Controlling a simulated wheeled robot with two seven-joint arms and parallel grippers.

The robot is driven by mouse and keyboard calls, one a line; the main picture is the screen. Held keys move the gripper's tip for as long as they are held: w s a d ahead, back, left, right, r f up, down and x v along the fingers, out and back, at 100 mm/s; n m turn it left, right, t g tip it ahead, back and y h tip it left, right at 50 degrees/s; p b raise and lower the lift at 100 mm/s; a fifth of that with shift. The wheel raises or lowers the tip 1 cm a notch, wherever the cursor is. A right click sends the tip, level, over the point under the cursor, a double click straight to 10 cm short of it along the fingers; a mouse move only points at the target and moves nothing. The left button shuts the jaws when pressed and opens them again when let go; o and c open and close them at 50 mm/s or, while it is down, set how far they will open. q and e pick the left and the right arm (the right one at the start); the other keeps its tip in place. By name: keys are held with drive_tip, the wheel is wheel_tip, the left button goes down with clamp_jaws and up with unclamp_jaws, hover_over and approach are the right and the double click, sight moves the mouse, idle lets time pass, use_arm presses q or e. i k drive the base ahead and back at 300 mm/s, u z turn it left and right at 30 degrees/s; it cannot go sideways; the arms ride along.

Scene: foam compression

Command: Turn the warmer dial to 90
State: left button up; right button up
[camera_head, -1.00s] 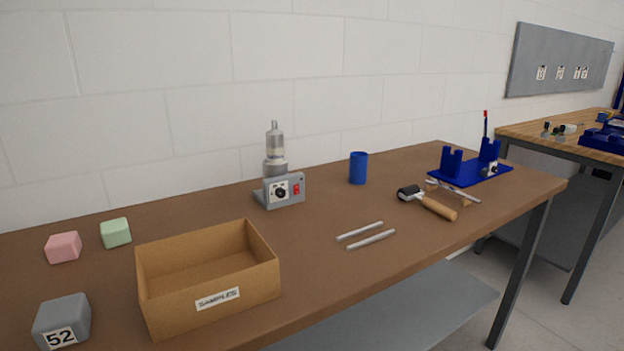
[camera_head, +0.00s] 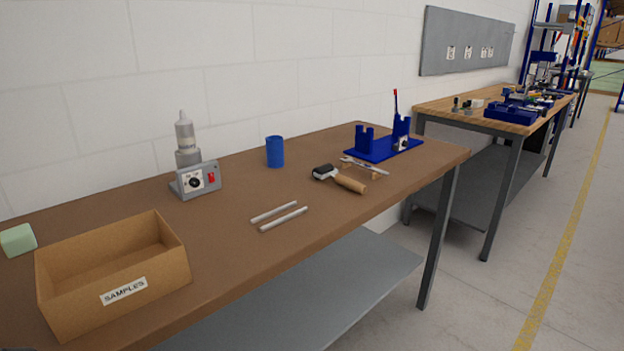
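The warmer (camera_head: 200,180) is a small grey box with a sloped front, standing towards the back left of the brown table. Its round black dial (camera_head: 195,181) sits on a white face plate; the scale is too small to read. A red switch (camera_head: 211,178) is right of the dial. A clear bottle with a pale label (camera_head: 185,135) stands upright on the warmer's rear part. Neither of my grippers shows in the view, and nothing touches the dial.
A cardboard SAMPLES box (camera_head: 115,273) and a green block (camera_head: 18,240) are at front left. Two metal rods (camera_head: 279,216), a blue cup (camera_head: 275,151), a roller (camera_head: 340,179) and a blue stand (camera_head: 384,148) lie rightward. Table (camera_head: 225,235) is clear before the warmer.

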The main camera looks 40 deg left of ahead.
sight(194, 182)
drive_tip(key=z, duration=0.6)
drive_tip(key=i, duration=1.8)
drive_tip(key=u, duration=2.55)
